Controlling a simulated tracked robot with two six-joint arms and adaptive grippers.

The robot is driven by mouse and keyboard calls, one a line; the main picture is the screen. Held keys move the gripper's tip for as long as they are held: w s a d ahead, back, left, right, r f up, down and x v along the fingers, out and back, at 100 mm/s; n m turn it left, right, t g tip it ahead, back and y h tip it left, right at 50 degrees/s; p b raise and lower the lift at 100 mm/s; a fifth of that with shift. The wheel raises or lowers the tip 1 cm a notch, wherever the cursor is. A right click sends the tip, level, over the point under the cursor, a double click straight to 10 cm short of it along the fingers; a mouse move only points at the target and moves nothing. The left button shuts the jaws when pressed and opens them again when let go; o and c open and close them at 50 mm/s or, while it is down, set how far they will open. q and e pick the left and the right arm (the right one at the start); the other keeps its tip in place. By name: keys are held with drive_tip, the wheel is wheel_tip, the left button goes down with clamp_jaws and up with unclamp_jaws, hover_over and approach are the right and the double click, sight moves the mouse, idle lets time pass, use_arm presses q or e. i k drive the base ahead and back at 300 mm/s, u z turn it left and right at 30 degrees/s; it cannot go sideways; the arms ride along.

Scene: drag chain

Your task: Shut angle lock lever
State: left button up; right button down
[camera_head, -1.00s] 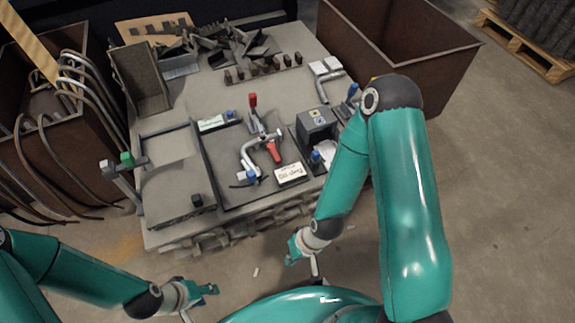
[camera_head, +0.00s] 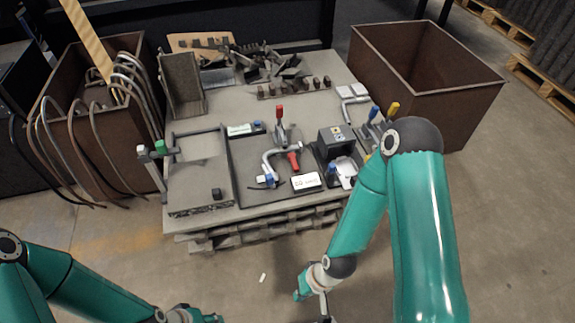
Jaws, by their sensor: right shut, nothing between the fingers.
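A fixture tray (camera_head: 238,188) on the work table carries a clamp with an upright red-tipped lever (camera_head: 279,112). In front of it is a curved silver clamp (camera_head: 268,160) with a red handle (camera_head: 293,161). I cannot tell for sure which of these is the angle lock lever. My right gripper (camera_head: 325,312) is low in front of the table, apart from everything; it is shut and empty, its tips near the bottom edge. My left gripper (camera_head: 196,316) is at the bottom edge, partly cut off, and its fingers do not show clearly.
Brown bins flank the table (camera_head: 185,223), with curved pipes in the left bin (camera_head: 82,118). A green-tipped post (camera_head: 157,148) stands at the left edge.

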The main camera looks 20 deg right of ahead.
sight(291, 156)
drive_tip(key=u, duration=0.05)
drive_tip(key=i, duration=0.9)
drive_tip(key=z, duration=0.05)
